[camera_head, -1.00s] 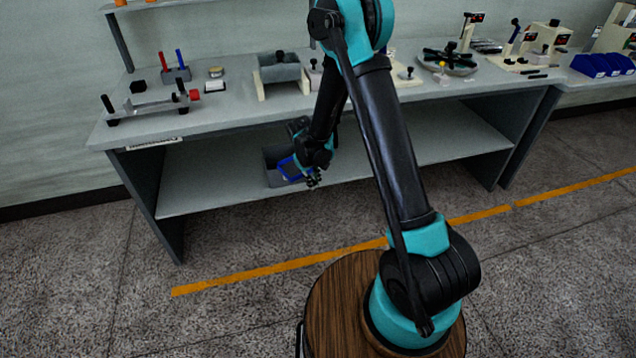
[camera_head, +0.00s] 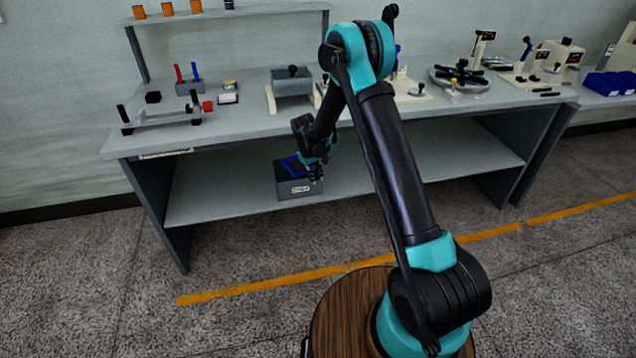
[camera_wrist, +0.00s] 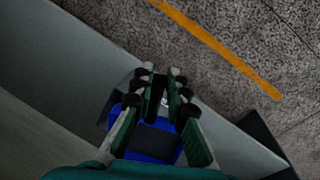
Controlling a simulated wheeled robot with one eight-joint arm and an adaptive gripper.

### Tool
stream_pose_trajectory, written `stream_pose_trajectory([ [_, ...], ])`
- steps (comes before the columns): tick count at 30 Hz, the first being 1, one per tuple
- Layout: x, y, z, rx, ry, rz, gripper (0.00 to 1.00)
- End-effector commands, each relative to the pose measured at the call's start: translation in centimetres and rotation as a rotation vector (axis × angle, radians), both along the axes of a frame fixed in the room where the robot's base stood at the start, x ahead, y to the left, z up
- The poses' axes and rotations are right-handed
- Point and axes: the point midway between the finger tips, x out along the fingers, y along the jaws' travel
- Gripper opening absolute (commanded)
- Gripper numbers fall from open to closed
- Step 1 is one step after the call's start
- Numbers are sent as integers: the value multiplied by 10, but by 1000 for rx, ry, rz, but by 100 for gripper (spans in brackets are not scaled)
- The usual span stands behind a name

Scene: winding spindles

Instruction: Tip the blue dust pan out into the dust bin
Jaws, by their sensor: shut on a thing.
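The blue dust pan (camera_head: 292,165) shows at the mouth of the dust bin (camera_head: 292,190), a grey box with a white label on the lower shelf. In the wrist view the pan (camera_wrist: 152,156) is a blue frame around a dark middle, behind my fingers. My gripper (camera_head: 316,177) is shut on the pan and sits at the bin's right side in the picture. The fingers also show in the wrist view (camera_wrist: 160,82). The pan looks tilted. What is in the pan or the bin is too small and dark to tell.
The lower shelf (camera_head: 420,160) is bare on both sides of the bin. The tabletop (camera_head: 240,118) is close above and carries a grey box (camera_head: 292,82), fixtures and a tray (camera_head: 459,80). An orange line (camera_head: 240,289) crosses the floor.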

Motion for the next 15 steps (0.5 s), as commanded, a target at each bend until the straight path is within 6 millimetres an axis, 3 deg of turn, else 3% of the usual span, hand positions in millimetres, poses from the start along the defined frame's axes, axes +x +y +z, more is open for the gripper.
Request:
stream_pose_trajectory([
  [11, 37, 11, 0, 0, 0, 0, 0],
  [15, 35, 15, -2, -99, -72, 5, 0],
])
